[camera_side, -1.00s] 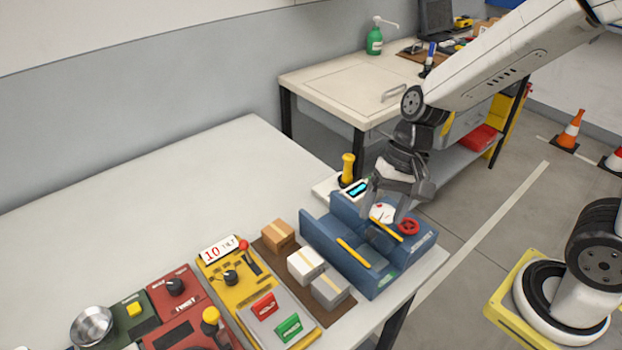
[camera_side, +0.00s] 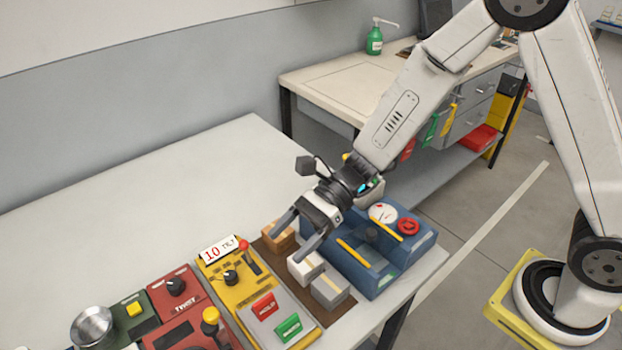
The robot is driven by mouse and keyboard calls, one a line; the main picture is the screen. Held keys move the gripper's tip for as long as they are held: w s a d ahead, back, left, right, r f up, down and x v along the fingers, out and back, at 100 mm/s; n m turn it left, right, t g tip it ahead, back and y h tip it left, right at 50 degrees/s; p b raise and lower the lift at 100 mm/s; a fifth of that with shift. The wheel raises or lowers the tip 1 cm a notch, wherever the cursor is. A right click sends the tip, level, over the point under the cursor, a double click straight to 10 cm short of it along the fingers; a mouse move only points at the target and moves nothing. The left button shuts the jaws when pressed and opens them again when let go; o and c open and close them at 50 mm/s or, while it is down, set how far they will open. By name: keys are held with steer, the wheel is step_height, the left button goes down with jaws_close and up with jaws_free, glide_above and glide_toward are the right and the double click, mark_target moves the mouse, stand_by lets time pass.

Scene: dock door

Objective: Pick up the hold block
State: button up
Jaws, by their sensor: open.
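The hold block looks to be the red block (camera_side: 265,306) with white lettering, lying on the grey plate at the front of the yellow panel (camera_side: 222,265). A green block (camera_side: 288,327) lies beside it, to the lower right. My gripper (camera_side: 283,248) is open and empty, pointing down to the left. Its fingers are over or near the brown carton (camera_side: 278,240) and white carton (camera_side: 304,264), up and right of the red block and apart from it. Whether the fingers touch the cartons cannot be told.
A grey carton (camera_side: 330,288) stands beside the white one. A blue console (camera_side: 395,255) is to the right. Red panels (camera_side: 178,291) and a metal bowl (camera_side: 92,326) are at the left. The yellow panel has a lever and knob. The table's back (camera_side: 170,195) is clear.

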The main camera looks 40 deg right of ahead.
glide_toward(263, 299)
steer(key=x, duration=0.2)
steer(key=shift+a+f, duration=0.15)
steer(key=shift+f, duration=0.25)
steer(key=shift+x, duration=1.3)
steer(key=shift+x, duration=2.6)
steer(key=shift+f, duration=0.1)
jaws_close()
